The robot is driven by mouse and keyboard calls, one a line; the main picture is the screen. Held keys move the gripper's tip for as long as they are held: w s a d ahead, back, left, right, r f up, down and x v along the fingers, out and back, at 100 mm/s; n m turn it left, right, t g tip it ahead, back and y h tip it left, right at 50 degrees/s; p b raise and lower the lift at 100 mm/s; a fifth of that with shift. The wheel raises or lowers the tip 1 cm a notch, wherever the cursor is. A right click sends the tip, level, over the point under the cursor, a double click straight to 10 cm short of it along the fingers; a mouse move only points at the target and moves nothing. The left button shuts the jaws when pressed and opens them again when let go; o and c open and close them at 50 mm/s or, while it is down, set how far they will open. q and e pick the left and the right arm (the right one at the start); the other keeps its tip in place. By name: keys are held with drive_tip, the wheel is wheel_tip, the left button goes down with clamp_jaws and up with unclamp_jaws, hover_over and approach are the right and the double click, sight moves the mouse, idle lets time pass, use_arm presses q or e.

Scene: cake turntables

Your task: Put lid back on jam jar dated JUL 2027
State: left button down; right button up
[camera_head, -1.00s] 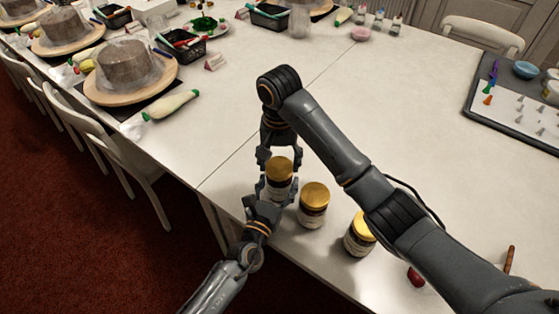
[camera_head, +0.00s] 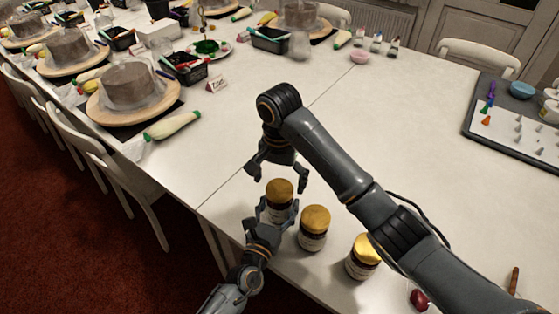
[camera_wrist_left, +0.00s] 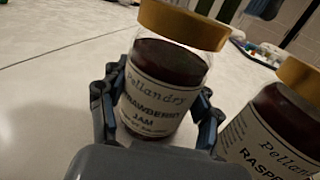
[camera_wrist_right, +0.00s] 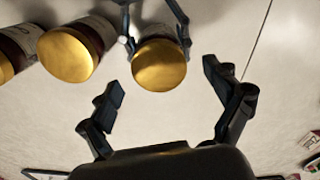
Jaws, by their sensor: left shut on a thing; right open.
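A strawberry jam jar (camera_wrist_left: 150,95) with a gold lid (camera_wrist_left: 183,22) on its top stands at the table's near edge. It also shows in the head view (camera_head: 277,212), its lid uppermost (camera_head: 279,187). My left gripper (camera_head: 279,207) is shut around the jar's body. The small print low on its label is too blurred to read, so I cannot tell the date. My right gripper (camera_head: 277,178) is open and empty, above and just beyond the lid; its spread fingers show in the right wrist view (camera_wrist_right: 163,82), apart from the lid (camera_wrist_right: 160,65).
A raspberry jar (camera_wrist_left: 275,130) with a gold lid stands close right of the held jar, also in the head view (camera_head: 313,229). Another gold-lidded jar (camera_head: 362,257) stands farther right. A small red item (camera_head: 419,299) lies near the edge. The table's middle (camera_head: 400,120) is clear.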

wheel_tip(320, 180, up, 11)
idle(0.3)
drive_tip(key=shift+f, duration=0.1)
use_arm(q)
drive_tip(key=shift+c, duration=1.1)
unclamp_jaws()
drive_tip(key=v, duration=1.2)
